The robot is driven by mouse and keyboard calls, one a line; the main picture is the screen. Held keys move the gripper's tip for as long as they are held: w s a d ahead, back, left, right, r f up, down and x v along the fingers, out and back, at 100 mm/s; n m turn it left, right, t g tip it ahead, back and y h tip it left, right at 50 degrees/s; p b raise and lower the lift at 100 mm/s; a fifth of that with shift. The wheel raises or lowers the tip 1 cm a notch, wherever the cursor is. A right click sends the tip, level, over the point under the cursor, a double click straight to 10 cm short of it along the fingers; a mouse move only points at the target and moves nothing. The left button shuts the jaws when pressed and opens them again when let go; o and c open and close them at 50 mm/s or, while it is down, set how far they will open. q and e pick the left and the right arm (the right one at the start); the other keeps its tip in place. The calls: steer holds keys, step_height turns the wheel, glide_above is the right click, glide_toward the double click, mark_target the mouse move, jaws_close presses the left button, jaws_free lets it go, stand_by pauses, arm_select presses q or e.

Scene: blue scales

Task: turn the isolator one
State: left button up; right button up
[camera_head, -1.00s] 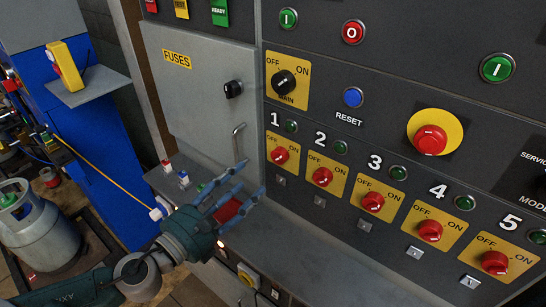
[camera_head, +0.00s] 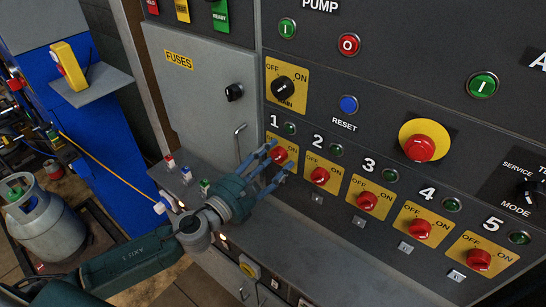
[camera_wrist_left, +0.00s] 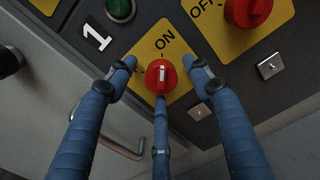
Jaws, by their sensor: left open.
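Isolator one is a red knob (camera_head: 279,155) on a yellow OFF/ON plate under the number 1, at the left end of the row of isolators. My left gripper (camera_head: 272,165) is open with its blue fingers spread around this knob. In the left wrist view the knob (camera_wrist_left: 161,76) sits between the fingertips, with two fingers above at left and right and one finger below. Its white mark lies along the up-down direction in that view, towards ON. The fingers look close to the plate; I cannot tell whether any touches the knob. My right gripper is out of view.
Isolator two (camera_head: 320,175) is the neighbour on the right, with several more beyond it. The black main switch (camera_head: 286,88) is above. The fuse door handle (camera_head: 239,143) stands out at the left. A grey ledge (camera_head: 345,240) runs below the panel.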

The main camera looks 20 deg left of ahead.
arm_select(q)
steer(key=c, duration=1.1)
steer(key=shift+c, duration=0.2)
steer(key=shift+r, duration=0.1)
